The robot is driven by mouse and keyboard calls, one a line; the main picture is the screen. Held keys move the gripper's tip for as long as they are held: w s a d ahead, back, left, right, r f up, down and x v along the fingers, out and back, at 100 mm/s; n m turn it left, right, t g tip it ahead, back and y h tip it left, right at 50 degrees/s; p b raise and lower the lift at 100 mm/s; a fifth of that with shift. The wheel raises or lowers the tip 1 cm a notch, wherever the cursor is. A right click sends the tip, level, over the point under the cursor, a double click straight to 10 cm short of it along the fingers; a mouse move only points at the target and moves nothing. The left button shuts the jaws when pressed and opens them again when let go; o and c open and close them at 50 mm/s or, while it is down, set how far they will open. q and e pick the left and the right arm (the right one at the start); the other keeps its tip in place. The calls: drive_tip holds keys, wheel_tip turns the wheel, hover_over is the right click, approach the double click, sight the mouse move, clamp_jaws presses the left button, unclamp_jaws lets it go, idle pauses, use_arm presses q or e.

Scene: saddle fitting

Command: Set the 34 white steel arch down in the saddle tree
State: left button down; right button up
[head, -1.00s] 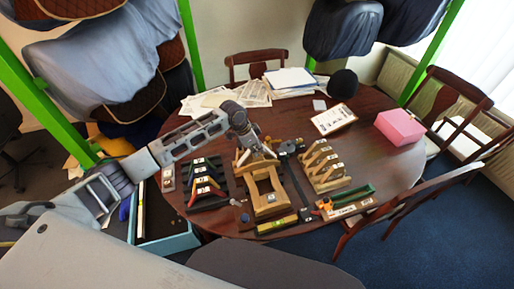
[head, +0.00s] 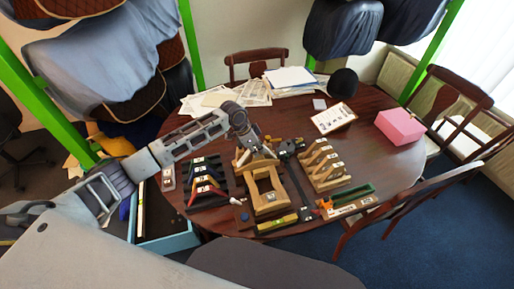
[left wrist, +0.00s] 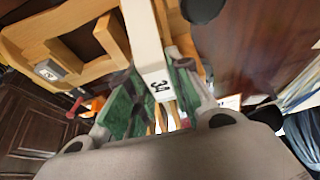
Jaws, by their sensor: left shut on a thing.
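The white steel arch, marked 34, shows in the left wrist view (left wrist: 148,42) as a white bar between green finger pads. My left gripper (left wrist: 155,100) is shut on it. In the head view my left gripper (head: 256,152) is over the far end of the wooden saddle tree (head: 270,207). The white arch (head: 242,157) shows only in part there, under the fingers. The tree also shows in the left wrist view (left wrist: 95,72), left of the arch. I cannot tell whether the arch touches the tree. My right gripper is not in view.
A rack of dark arches with coloured parts (head: 205,176) stands left of the tree, and a wooden rack (head: 322,165) stands right. A yellow level (head: 277,223) lies in front. Papers (head: 232,97) and a pink box (head: 399,126) lie farther off on the round table (head: 385,165).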

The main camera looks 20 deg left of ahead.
use_arm(q)
drive_tip(key=shift+f, duration=0.4)
